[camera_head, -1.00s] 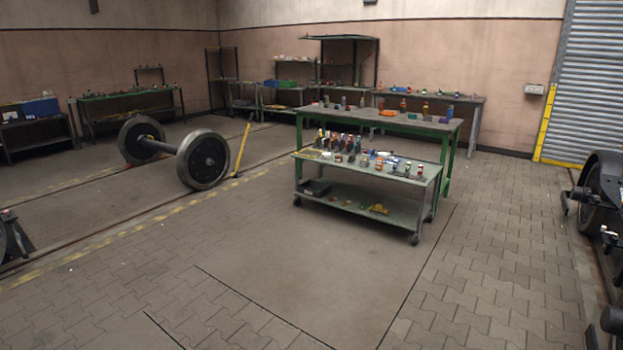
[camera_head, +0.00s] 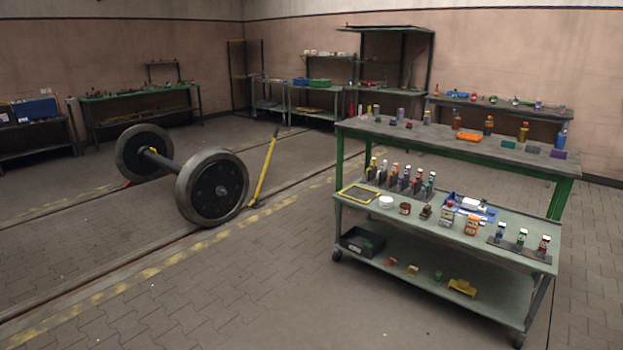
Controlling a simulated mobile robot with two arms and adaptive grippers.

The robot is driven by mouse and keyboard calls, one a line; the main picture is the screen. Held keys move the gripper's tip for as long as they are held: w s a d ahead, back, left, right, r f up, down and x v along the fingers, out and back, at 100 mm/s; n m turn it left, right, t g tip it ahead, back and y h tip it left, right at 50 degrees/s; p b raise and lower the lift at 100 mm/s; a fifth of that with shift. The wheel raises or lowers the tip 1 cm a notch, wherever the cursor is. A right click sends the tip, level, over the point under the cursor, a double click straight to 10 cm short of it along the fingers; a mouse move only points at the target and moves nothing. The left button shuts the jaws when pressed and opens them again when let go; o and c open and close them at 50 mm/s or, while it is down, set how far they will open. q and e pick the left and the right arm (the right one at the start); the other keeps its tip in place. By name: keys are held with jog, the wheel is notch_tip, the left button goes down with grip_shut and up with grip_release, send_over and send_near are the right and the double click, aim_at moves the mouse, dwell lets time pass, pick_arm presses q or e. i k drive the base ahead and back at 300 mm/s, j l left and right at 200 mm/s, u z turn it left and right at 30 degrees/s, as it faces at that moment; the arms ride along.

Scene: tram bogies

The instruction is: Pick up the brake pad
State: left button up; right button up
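I cannot make out a brake pad for certain. Many small items stand on the two-tier trolley (camera_head: 350,208) at the right, too small to tell apart fully. A black tray (camera_head: 362,241) and a yellow part (camera_head: 462,287) lie on its lower shelf. Its top holds bottles (camera_head: 402,180), a yellow frame (camera_head: 358,193), an orange item (camera_head: 471,226) and a blue tray (camera_head: 486,213). Neither of my grippers is in view.
A green-legged workbench (camera_head: 560,168) stands right behind the trolley. A wheelset (camera_head: 212,188) stands on floor rails at the left, with a yellow bar (camera_head: 265,170) beside it. Shelves and benches line the back wall. The floor in front of the trolley is clear.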

aim_at(404, 181)
jog(key=i+z, duration=0.1)
jog(key=i, duration=0.55)
jog(key=i+j+z, duration=0.1)
jog(key=i, duration=0.55)
jog(key=i+j+z, duration=0.1)
jog(key=i, duration=0.55)
jog(key=j, duration=0.1)
